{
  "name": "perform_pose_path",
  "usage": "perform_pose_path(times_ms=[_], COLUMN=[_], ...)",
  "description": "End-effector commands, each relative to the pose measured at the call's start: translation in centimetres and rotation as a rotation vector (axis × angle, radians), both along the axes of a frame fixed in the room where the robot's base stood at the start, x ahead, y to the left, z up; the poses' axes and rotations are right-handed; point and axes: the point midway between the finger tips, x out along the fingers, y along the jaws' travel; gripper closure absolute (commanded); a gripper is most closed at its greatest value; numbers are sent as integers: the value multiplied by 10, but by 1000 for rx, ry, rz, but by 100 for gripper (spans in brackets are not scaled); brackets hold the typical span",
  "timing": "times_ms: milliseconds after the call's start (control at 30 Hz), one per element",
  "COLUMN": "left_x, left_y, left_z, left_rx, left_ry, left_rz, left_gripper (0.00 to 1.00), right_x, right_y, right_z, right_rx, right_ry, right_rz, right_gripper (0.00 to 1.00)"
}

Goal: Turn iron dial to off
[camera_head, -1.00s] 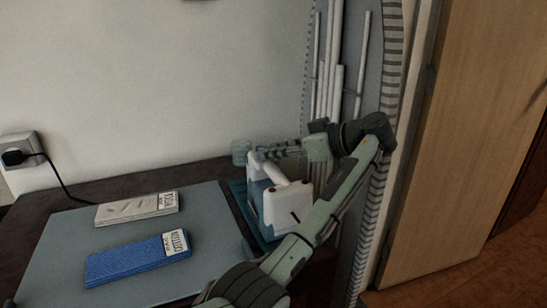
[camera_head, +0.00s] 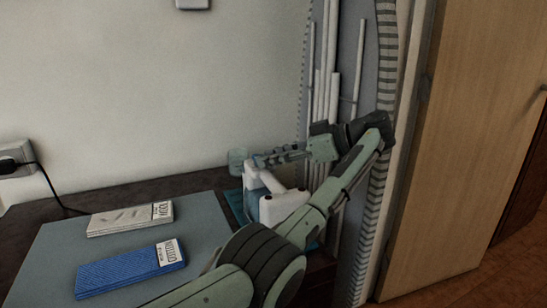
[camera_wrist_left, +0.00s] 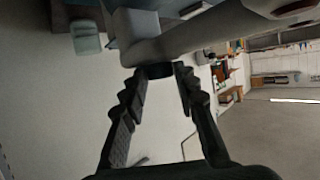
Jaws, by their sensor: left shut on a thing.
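The white and blue iron (camera_head: 283,208) stands at the right end of the board, below my left gripper (camera_head: 262,160). In the left wrist view, the iron's pale body (camera_wrist_left: 185,38) fills the top middle. A small dark dial (camera_wrist_left: 159,70) on the iron sits between the fingertips of my left gripper (camera_wrist_left: 160,76), which is shut on it. The dial's markings cannot be read, and the dial is hidden in the head view. My right gripper is not in view.
A white folded cloth (camera_head: 130,218) and a blue folded cloth (camera_head: 131,269) lie on the grey-blue board (camera_head: 50,255). A plug and cord (camera_head: 40,172) are at the left wall. A wooden door (camera_head: 455,150) is at right.

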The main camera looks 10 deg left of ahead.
Motion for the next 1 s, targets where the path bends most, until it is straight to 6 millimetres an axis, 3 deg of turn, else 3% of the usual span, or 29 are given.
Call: perform_pose_path(times_ms=[33,67,200,733,1000], left_x=[0,0,0,0,-4], left_y=[2,2,1,1,2], left_z=[-1,-1,-1,0,1], left_rx=[1,1,1,0,-1], left_ry=[3,3,3,1,0], left_rz=[3,3,2,-9,-113], left_gripper=[100,67,50,50,50], right_x=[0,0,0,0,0], right_y=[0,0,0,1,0], right_z=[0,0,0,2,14], right_rx=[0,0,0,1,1], right_ry=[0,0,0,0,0], right_rz=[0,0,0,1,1], right_gripper=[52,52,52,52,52])
